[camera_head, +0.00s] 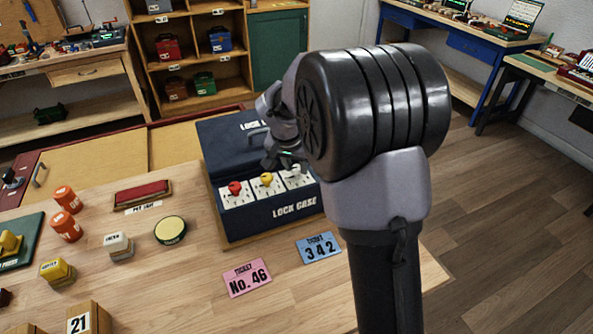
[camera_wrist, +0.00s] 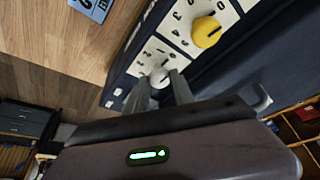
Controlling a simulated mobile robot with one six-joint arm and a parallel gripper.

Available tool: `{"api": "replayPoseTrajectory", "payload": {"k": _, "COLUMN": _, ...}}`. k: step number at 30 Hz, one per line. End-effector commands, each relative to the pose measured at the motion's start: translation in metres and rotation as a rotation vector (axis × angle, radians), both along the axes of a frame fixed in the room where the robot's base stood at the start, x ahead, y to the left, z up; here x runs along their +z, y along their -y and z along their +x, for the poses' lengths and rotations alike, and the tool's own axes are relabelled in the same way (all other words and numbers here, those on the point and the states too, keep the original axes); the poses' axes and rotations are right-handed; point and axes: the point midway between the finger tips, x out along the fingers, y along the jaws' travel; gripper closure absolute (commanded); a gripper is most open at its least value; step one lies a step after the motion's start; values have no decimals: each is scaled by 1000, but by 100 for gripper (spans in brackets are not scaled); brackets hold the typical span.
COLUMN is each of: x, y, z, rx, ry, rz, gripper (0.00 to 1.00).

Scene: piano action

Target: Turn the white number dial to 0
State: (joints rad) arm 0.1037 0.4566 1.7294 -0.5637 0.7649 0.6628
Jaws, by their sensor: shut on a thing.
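The dark blue lock case (camera_head: 262,222) stands on the wooden table with a red dial (camera_head: 235,187), a yellow dial (camera_head: 266,179) and a white dial (camera_head: 295,170) in a row. My gripper (camera_head: 284,163) reaches down to the white dial at the right end. In the wrist view my gripper (camera_wrist: 166,84) has its two fingers closed around the white dial (camera_wrist: 159,77), next to the yellow dial (camera_wrist: 206,32). Numbers are printed on the white plate around the dial. I cannot read which number the white dial points to.
A pink ticket (camera_head: 247,278) and a blue ticket (camera_head: 319,248) lie in front of the case. Stamps, a round yellow-topped pad (camera_head: 170,230) and a red ink pad (camera_head: 142,193) stand to the left. The table's front middle is clear.

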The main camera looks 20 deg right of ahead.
Motion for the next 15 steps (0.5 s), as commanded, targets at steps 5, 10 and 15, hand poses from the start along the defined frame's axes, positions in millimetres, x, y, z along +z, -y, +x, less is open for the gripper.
{"api": "replayPoseTrajectory", "payload": {"k": 5, "x": -1, "y": -1, "z": 0, "rx": -58, "ry": 0, "rz": 0, "gripper": 100}}
{"api": "replayPoseTrajectory", "payload": {"k": 10, "x": -1, "y": -1, "z": 0, "rx": -88, "ry": -2, "rz": 1, "gripper": 100}}
{"api": "replayPoseTrajectory", "payload": {"k": 15, "x": 0, "y": -1, "z": 0, "rx": -97, "ry": -2, "rz": 2, "gripper": 100}}
